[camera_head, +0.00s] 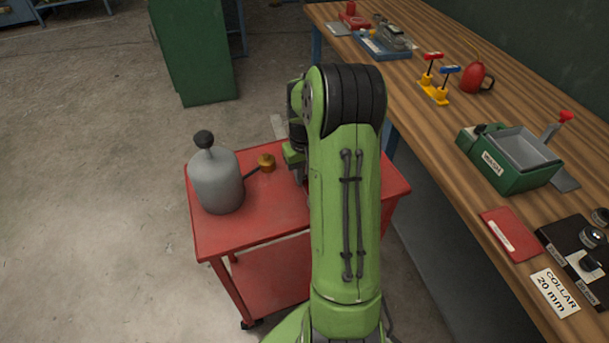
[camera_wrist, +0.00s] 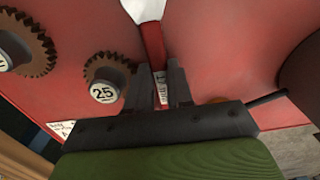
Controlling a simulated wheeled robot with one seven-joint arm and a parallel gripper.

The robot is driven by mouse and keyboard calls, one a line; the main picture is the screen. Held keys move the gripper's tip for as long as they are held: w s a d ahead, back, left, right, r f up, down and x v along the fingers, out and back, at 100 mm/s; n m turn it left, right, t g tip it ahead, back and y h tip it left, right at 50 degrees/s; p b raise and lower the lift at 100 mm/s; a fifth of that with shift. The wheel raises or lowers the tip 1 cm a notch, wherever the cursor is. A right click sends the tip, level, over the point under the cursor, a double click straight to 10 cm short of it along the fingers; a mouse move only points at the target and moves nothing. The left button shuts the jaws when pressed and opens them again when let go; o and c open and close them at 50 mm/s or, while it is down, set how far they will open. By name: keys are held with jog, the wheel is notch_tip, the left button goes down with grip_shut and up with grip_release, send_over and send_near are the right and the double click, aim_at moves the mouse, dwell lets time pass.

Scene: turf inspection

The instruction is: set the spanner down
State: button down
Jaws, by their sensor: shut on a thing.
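My gripper (camera_wrist: 163,80) is shut on the spanner (camera_wrist: 153,42). In the wrist view its red handle runs up from between the fingers to a pale end at the top edge, and a small pale label shows between the fingers. Below it is the red top of the trolley (camera_wrist: 222,45); I cannot tell whether the spanner touches it. In the head view my arm hides the spanner's handle and most of the gripper, over the right part of the trolley (camera_head: 245,225).
A grey bottle (camera_head: 216,182) with a black knob and a brass piece (camera_head: 266,162) stand on the trolley. A gear marked 25 (camera_wrist: 103,92) and another gear (camera_wrist: 32,45) lie left of the gripper in the wrist view. A wooden bench (camera_head: 430,130) runs along the right.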

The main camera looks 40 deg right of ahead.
jog(key=c, duration=1.3)
grip_release()
jog(key=shift+f, duration=0.1)
